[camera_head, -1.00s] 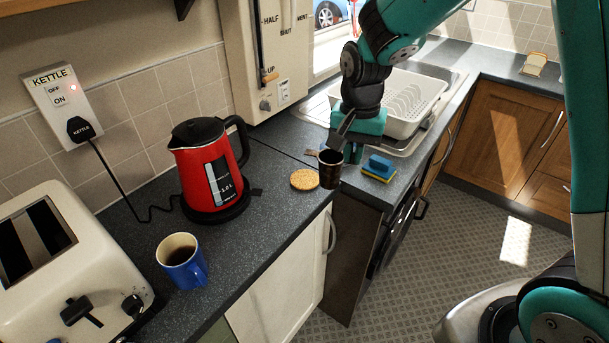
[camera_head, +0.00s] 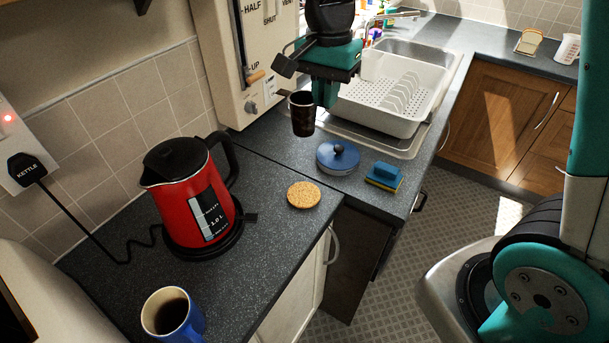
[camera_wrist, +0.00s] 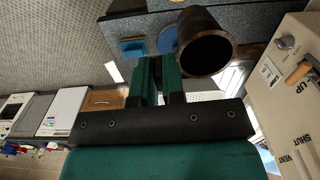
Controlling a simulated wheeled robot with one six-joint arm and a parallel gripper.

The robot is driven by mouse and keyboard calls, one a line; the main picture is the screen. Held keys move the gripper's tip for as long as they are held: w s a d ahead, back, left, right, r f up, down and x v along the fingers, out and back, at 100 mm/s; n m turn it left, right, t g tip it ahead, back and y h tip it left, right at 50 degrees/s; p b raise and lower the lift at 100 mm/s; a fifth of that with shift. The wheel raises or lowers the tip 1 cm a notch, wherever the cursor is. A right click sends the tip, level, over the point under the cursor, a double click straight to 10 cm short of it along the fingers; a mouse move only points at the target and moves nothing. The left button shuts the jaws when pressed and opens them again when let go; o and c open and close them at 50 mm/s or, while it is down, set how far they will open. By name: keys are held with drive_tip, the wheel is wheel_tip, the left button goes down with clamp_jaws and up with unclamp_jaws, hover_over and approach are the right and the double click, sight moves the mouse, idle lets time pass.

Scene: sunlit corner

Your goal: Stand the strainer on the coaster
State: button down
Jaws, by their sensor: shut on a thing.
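The strainer (camera_head: 302,115) is a dark, cup-shaped vessel, roughly upright in the head view. My gripper (camera_head: 325,92) is shut on it at its side and holds it in the air above the back of the worktop. In the wrist view the strainer (camera_wrist: 203,45) shows its round opening beside my gripper's green fingers (camera_wrist: 160,75); the exact grip point is hidden. The coaster (camera_head: 303,195) is a round, tan, cork-like disc lying flat and bare on the dark worktop, in front of and below the strainer.
A blue round lid with a knob (camera_head: 338,157) and a blue-yellow sponge (camera_head: 384,176) lie right of the coaster. A red kettle (camera_head: 195,195) stands left, a blue mug (camera_head: 172,315) at the front. A white dish rack (camera_head: 390,100) is behind.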

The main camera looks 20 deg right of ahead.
wheel_tip(320, 180, down, 19)
drive_tip(key=p, duration=0.3)
drive_tip(key=shift+p, duration=0.4)
drive_tip(key=shift+f, duration=0.15)
drive_tip(key=c, duration=1.2)
unclamp_jaws()
wheel_tip(320, 180, up, 12)
drive_tip(key=f+b, duration=0.1)
drive_tip(key=b, duration=0.3)
drive_tip(key=s+a+r+n+y, duration=0.1)
drive_tip(key=s+a+r+n, duration=0.1)
drive_tip(key=s+r+n, duration=0.2)
drive_tip(key=s+a+r+n+y, duration=0.1)
drive_tip(key=s+a+r+n, duration=0.2)
drive_tip(key=s+n, duration=0.4)
drive_tip(key=s+a+r+n+y, duration=0.2)
drive_tip(key=s+r+n, duration=0.3)
drive_tip(key=s, duration=0.5)
drive_tip(key=shift+s+a+r+n, duration=0.15)
drive_tip(key=shift+s+r+n, duration=0.05)
drive_tip(key=shift+n, duration=0.5)
